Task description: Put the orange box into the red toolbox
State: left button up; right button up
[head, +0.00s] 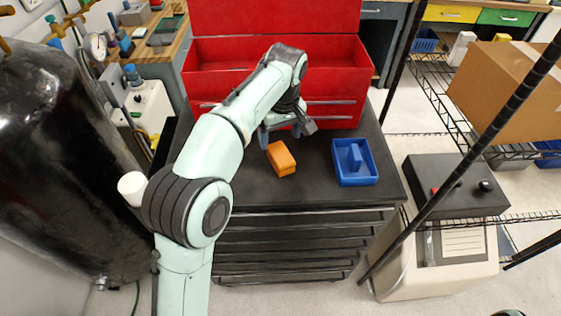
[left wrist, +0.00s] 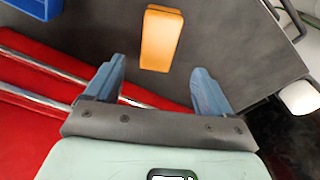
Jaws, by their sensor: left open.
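The orange box (head: 281,158) lies on the black top of the drawer cabinet, in front of the red toolbox (head: 336,80). The toolbox stands at the back of the cabinet with its lid up and its top compartment open. My left gripper (head: 288,130) is just behind the orange box, close to the toolbox front. In the left wrist view the two blue fingers (left wrist: 155,90) are spread apart and empty. The orange box (left wrist: 161,38) lies beyond the fingertips, between their lines, and does not touch them. My right gripper is not in view.
A blue tray (head: 341,181) with a blue divider or handle sits right of the orange box on the cabinet top (head: 310,195). A large black cylinder (head: 60,150) stands at left. A wire shelf with a cardboard box (head: 510,90) stands at right.

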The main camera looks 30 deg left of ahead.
aim_at(281, 153)
pick_arm(q)
notch_tip(281, 153, down, 3)
jog(key=shift+w+a+f, duration=0.1)
jog(key=shift+w+a, duration=0.05)
notch_tip(281, 153, down, 4)
jog(key=shift+f+b, duration=0.15)
jog(key=shift+b, duration=0.65)
jog(key=shift+w+f, duration=0.1)
jog(key=shift+f, duration=0.4)
jog(key=shift+f, duration=0.2)
jog(key=c, duration=1.2)
jog(key=shift+r, duration=0.1)
